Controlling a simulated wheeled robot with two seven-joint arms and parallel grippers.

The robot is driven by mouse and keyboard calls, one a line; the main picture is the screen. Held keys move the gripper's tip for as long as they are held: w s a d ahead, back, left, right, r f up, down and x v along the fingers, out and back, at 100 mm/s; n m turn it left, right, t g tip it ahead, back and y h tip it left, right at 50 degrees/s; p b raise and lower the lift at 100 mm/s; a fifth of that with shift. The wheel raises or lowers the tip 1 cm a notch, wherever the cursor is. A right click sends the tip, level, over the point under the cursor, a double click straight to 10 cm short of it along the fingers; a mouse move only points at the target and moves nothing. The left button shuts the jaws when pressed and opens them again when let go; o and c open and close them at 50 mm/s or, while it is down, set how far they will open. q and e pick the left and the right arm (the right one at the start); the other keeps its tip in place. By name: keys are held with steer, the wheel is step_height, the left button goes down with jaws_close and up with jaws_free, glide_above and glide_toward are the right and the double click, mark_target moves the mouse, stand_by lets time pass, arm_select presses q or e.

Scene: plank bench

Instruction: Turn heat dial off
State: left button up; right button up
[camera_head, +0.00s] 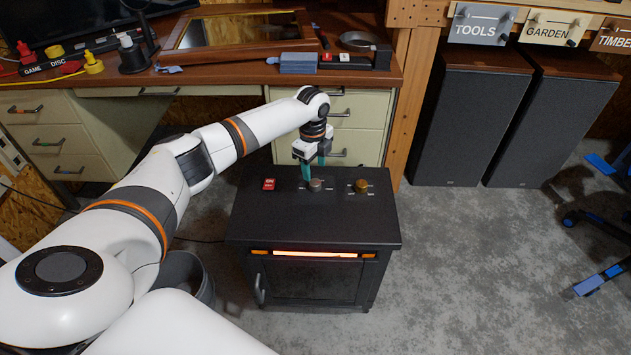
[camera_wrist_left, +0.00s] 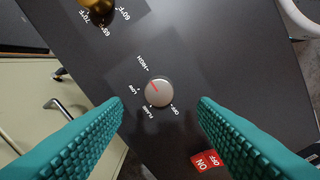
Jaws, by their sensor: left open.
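The heat dial (camera_head: 315,185) is a silver knob on top of a black heater cabinet (camera_head: 300,225). In the left wrist view the dial (camera_wrist_left: 158,92) has a red pointer line aimed up-left, between the LOW and HIGH marks. The OFF mark (camera_wrist_left: 175,111) is at its lower right. My left gripper (camera_head: 313,168) has teal fingers and is just above and behind the dial in the head view. In the wrist view the gripper (camera_wrist_left: 161,104) is open, its fingers spread either side of the dial with clear gaps. It holds nothing. My right gripper is not visible.
A brass dial (camera_head: 361,186) with temperature marks is right of the silver one. A red switch (camera_head: 268,184) is to its left. An orange strip (camera_head: 315,254) glows on the cabinet front. A drawer desk (camera_head: 235,78) is behind; grey floor (camera_head: 470,260) is free at right.

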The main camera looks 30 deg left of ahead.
mark_target(315, 182)
arm_select(q)
step_height(315, 182, down, 4)
steer(key=shift+f+b, duration=0.25)
steer(key=shift+b, duration=0.3)
steer(key=shift+w+f, duration=0.1)
steer(key=shift+f, duration=0.5)
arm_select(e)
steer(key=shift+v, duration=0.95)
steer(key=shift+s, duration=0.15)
